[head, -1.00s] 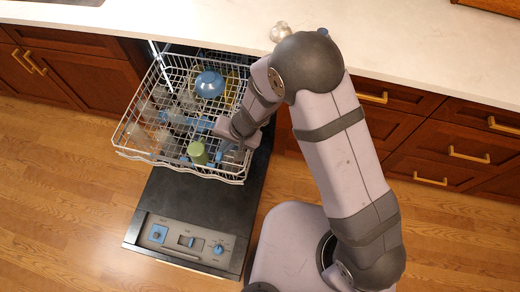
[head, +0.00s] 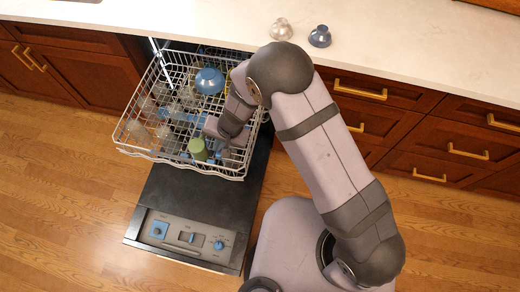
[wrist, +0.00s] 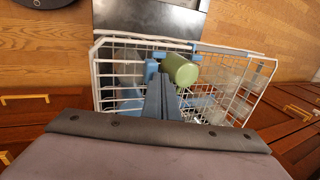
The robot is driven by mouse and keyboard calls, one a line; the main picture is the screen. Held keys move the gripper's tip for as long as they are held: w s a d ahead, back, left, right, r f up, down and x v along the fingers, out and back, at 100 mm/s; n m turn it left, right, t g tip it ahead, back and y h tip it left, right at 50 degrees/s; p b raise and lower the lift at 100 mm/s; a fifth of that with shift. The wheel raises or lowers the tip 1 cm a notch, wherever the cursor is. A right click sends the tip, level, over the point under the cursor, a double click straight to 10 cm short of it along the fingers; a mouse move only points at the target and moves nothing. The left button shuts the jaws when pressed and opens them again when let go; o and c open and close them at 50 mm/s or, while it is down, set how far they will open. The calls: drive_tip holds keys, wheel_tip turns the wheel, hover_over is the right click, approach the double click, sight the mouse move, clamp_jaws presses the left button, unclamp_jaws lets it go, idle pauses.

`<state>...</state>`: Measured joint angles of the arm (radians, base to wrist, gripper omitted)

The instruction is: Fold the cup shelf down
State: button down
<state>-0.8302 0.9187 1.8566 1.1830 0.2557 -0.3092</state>
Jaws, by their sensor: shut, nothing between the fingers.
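My gripper (wrist: 161,80) is shut and empty, its dark fingers pointing down into the white upper rack (wrist: 97,75) in the wrist view. In the head view my wrist is over the right part of the rack and hides the fingertips. Blue fittings (head: 185,117) cross the rack's middle. More blue parts (wrist: 151,70) show beside my fingers in the wrist view. I cannot tell for certain which of them is the cup shelf, or its tilt. A green cup (head: 198,149) stands near the front; in the wrist view it (wrist: 181,68) is close beside my fingers.
A blue bowl (head: 209,81) sits at the back of the rack, with clear glasses (head: 163,132) at its left. The dishwasher door (head: 195,205) lies open beneath.

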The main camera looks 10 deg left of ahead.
drive_tip(key=shift+s+f, duration=0.15)
drive_tip(key=shift+f, duration=0.2)
idle(0.5)
drive_tip(key=shift+a+r+p, duration=0.1)
drive_tip(key=shift+r+p, duration=0.25)
drive_tip(key=shift+r, duration=0.3)
wheel_tip(320, 180, up, 13)
drive_tip(key=p, duration=0.4)
drive_tip(key=shift+r, duration=0.1)
